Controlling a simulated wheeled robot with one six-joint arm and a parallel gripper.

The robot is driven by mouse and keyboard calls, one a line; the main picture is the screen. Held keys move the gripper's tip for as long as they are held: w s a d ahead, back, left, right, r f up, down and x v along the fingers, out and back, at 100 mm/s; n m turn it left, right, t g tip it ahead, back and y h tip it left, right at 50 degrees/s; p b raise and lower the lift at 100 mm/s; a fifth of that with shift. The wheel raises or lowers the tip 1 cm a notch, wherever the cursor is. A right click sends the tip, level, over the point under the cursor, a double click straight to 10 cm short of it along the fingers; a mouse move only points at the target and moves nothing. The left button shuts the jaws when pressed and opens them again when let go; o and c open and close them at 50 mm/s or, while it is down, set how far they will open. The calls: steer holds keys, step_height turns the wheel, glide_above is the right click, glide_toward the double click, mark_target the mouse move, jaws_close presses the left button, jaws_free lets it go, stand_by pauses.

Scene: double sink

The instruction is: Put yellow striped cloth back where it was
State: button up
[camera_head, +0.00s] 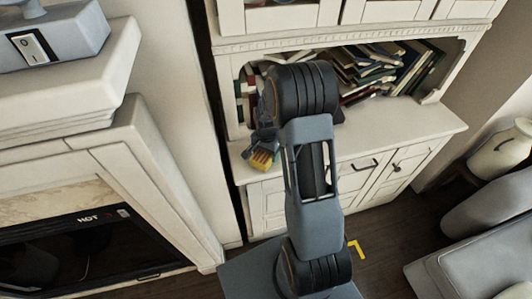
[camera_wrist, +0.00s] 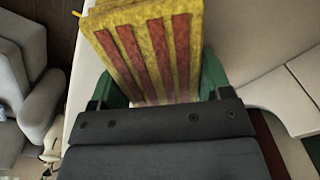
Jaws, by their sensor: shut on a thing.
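The yellow striped cloth (camera_wrist: 150,52) is a thick yellow block with red stripes in the wrist view. My gripper (camera_wrist: 162,88) is shut on it, with a green finger on each side. In the head view the cloth shows as a small yellow and red patch (camera_head: 262,160) below my gripper (camera_head: 264,142), at the left end of the white cabinet's counter (camera_head: 390,128). My arm hides part of the counter. I cannot tell whether the cloth touches the counter.
Books (camera_head: 385,68) lean in the cabinet's shelf behind my arm. A fireplace (camera_head: 95,235) stands at left, with a grey switch box (camera_head: 50,42) on its mantel. A grey sofa (camera_head: 475,260) and a cream vase (camera_head: 500,152) are at right. The counter's right part is clear.

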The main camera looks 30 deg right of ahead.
mark_target(263, 158)
steer(key=shift+f, duration=0.2)
steer(key=o, duration=0.8)
steer(key=shift+r, duration=0.15)
step_height(263, 158, up, 11)
steer(key=shift+r, duration=0.15)
steer(key=s+a+r+n+t, duration=0.1)
steer(key=s+a+r+n, duration=0.2)
steer(key=s, duration=0.2)
steer(key=s+a+r+n+t, duration=0.1)
steer(key=s+a+r+n, duration=0.2)
steer(key=s, duration=0.3)
steer(key=s+a+r+n+t, duration=0.1)
steer(key=s+a+r+n, duration=0.2)
steer(key=s+a+n, duration=0.1)
steer(key=shift+s+a+n+t, duration=0.2)
steer(key=shift+s+n+t, duration=0.1)
steer(key=shift+s+n, duration=0.45)
